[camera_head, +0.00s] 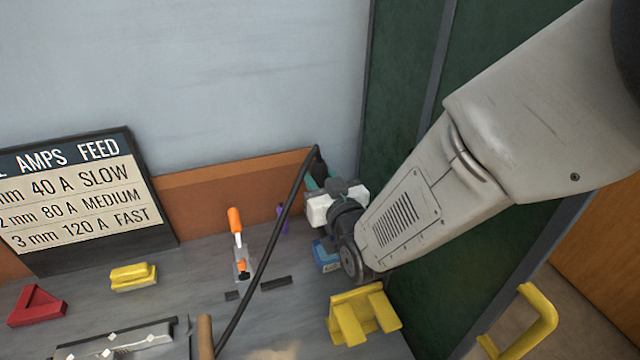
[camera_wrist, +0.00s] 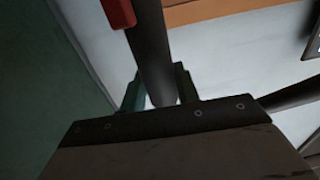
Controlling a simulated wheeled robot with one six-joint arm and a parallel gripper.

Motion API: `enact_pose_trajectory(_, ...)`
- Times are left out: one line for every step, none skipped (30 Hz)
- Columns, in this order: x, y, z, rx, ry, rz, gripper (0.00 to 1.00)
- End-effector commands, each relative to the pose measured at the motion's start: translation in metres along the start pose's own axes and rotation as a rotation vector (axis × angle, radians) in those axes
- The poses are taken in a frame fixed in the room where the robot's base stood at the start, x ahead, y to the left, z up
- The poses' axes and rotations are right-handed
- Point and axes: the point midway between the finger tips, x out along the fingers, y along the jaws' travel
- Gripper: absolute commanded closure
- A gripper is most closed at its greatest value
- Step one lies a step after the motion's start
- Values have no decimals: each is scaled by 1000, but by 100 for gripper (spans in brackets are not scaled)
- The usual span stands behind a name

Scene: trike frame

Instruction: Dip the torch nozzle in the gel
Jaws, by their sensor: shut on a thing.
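My gripper (camera_head: 318,182) is at the back right of the bench, by the green screen. In the wrist view, its teal fingers (camera_wrist: 158,88) are shut on the torch (camera_wrist: 155,50), a dark grey cylinder with a red part near the top edge. In the head view, only the dark end of the torch (camera_head: 318,156) shows, where the black cable joins it. The nozzle is hidden. A blue container (camera_head: 326,262), probably the gel pot, stands on the bench below my gripper, partly hidden by my wrist. I cannot tell the nozzle's height above it.
The black cable (camera_head: 270,245) slants across the bench. A yellow bracket (camera_head: 362,316) stands in front of the blue container. An orange-handled clamp (camera_head: 237,240), dark metal strips (camera_head: 275,284), a yellow block (camera_head: 133,277) and a red triangle (camera_head: 37,305) lie leftward. A green screen (camera_head: 400,90) stands close on the right.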

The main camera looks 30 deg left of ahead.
Motion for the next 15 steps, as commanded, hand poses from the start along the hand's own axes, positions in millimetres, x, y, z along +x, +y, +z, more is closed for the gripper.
enact_pose_trajectory(0, 0, -6, 0, 5, 0, 92)
enact_pose_trajectory(0, 0, -8, 0, 4, 0, 92)
enact_pose_trajectory(0, 0, -11, 0, 4, 0, 92)
enact_pose_trajectory(0, 0, -14, 0, 4, 0, 92)
enact_pose_trajectory(0, 0, -16, 0, 4, 0, 92)
enact_pose_trajectory(0, 0, -19, 0, 5, 0, 92)
enact_pose_trajectory(0, 0, -22, 0, 4, 0, 92)
enact_pose_trajectory(0, 0, -24, 0, 4, 0, 92)
enact_pose_trajectory(0, 0, -26, 0, 4, 0, 92)
enact_pose_trajectory(0, 0, -29, 0, 4, 0, 92)
enact_pose_trajectory(0, 0, -31, 0, 5, 0, 92)
enact_pose_trajectory(0, 0, -35, 0, 5, 0, 92)
enact_pose_trajectory(0, 0, -37, 0, 4, 0, 92)
enact_pose_trajectory(0, 0, -39, 0, 3, 0, 92)
enact_pose_trajectory(0, 0, -41, 0, 3, 0, 92)
